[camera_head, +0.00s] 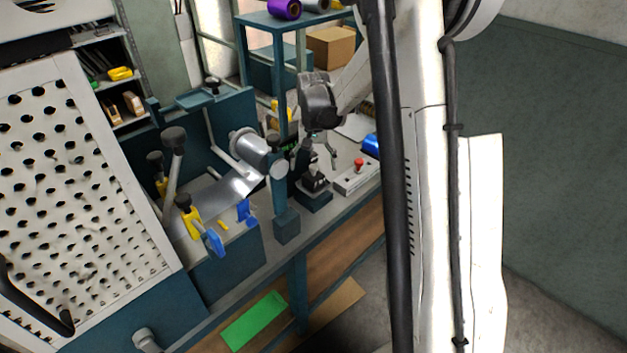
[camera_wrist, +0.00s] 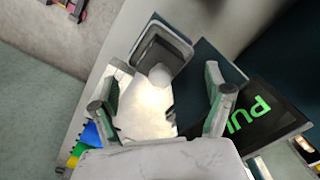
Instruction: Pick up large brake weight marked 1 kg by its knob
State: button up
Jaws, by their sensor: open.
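In the wrist view my gripper (camera_wrist: 162,80) is open, its two green-and-grey fingers wide apart. A pale rounded thing (camera_wrist: 160,75), possibly the knob of the weight, shows between the fingertips with a gap on both sides. It is beside a dark, rounded-square block (camera_wrist: 160,50) with a grey rim. A glaring white patch lies below it; I cannot tell what it is. No 1 kg marking is readable. In the head view my gripper (camera_head: 322,152) hangs over the bench, above dark pieces (camera_head: 313,183) on a dark block. I cannot tell which of these is the large weight.
A dark screen with green letters (camera_wrist: 265,112) stands close to the right finger. Blue, green and yellow pieces (camera_wrist: 88,140) lie at lower left. In the head view, a foil roller (camera_head: 248,142), a red-knobbed box (camera_head: 356,174) and a shelf post (camera_head: 281,85) stand near my gripper.

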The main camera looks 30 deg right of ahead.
aim_at(314, 175)
notch_tip(314, 175, down, 4)
jog(key=shift+f, duration=0.1)
jog(key=shift+c, duration=0.3)
